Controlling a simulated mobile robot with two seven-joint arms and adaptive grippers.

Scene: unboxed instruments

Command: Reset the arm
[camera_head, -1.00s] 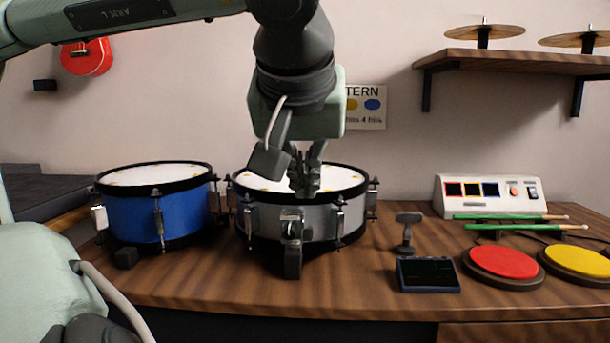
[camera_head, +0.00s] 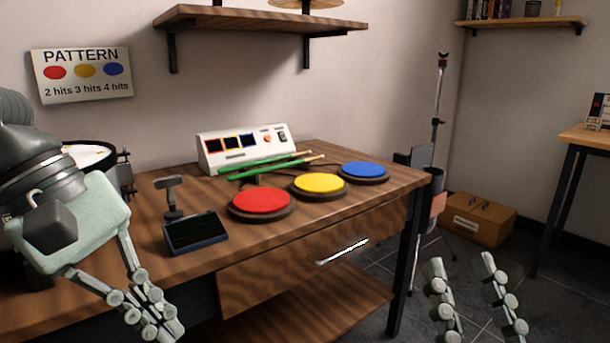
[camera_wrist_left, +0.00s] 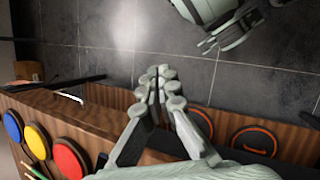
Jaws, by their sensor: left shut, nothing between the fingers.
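The arms are the task's subject. My left gripper (camera_head: 150,312) is at the lower left of the head view, in front of the table's front edge, pointing down. Its fingers are together and empty; the left wrist view also shows the closed fingertips (camera_wrist_left: 166,78) above the dark floor. My right gripper (camera_head: 476,300) is at the bottom right of the head view, over the floor right of the table. Its two fingers stand well apart with nothing between them. Part of my right arm (camera_wrist_left: 225,18) shows at the top of the left wrist view.
The wooden table (camera_head: 330,212) holds red (camera_head: 262,201), yellow (camera_head: 319,184) and blue (camera_head: 363,169) pads, green drumsticks (camera_head: 270,165), a white control box (camera_head: 240,147) and a dark tablet (camera_head: 196,232). A drum (camera_head: 88,156) is partly hidden behind my left arm. A stand (camera_head: 437,110) is beyond the table.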

